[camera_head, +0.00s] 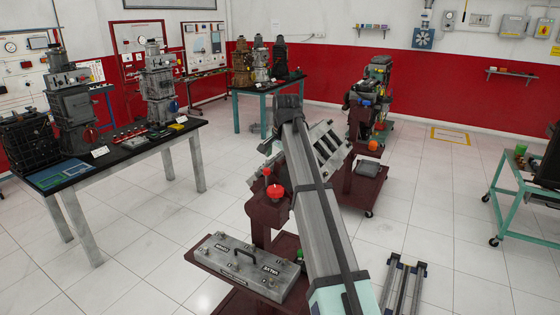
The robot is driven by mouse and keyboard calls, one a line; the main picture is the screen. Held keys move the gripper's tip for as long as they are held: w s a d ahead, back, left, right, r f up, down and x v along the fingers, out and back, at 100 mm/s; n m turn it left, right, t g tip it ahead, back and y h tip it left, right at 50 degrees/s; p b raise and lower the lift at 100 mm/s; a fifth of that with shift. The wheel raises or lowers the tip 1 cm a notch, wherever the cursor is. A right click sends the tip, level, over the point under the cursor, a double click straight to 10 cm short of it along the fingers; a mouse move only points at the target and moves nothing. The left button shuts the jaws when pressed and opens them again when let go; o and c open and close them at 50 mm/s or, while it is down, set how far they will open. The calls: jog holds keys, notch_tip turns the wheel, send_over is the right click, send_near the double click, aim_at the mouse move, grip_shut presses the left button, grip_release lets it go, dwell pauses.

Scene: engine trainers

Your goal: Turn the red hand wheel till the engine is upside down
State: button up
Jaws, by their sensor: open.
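The red hand wheel (276,192) sits on the near end of a dark red engine stand (264,222), left of my arm. A small red knob (267,172) shows just above it. A grey engine block (327,144) is mounted on the stand behind my arm and looks tilted. My arm runs up from the bottom centre across the stand and hides part of the engine. Its far visible end is a dark joint above the engine. I cannot see my gripper's fingers, and no contact with the wheel shows.
A grey toolbox (248,266) lies on the stand's base. A black-topped table (130,150) with engine models stands left. A second engine on a stand (372,95) is behind. A teal wheeled frame (515,190) stands right. Floor between is clear, apart from metal rails (403,284).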

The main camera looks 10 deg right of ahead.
jog(key=shift+f, duration=0.1)
jog(key=r+n+g, duration=0.1)
jog(key=n+g, duration=0.1)
jog(key=n, duration=1.4)
send_over(274, 188)
jog(key=n+g, duration=0.1)
jog(key=n, duration=0.7)
notch_tip(274, 188, down, 17)
jog(key=n+p, duration=0.5)
jog(key=shift+n+g, duration=0.3)
jog(key=shift+g, duration=0.1)
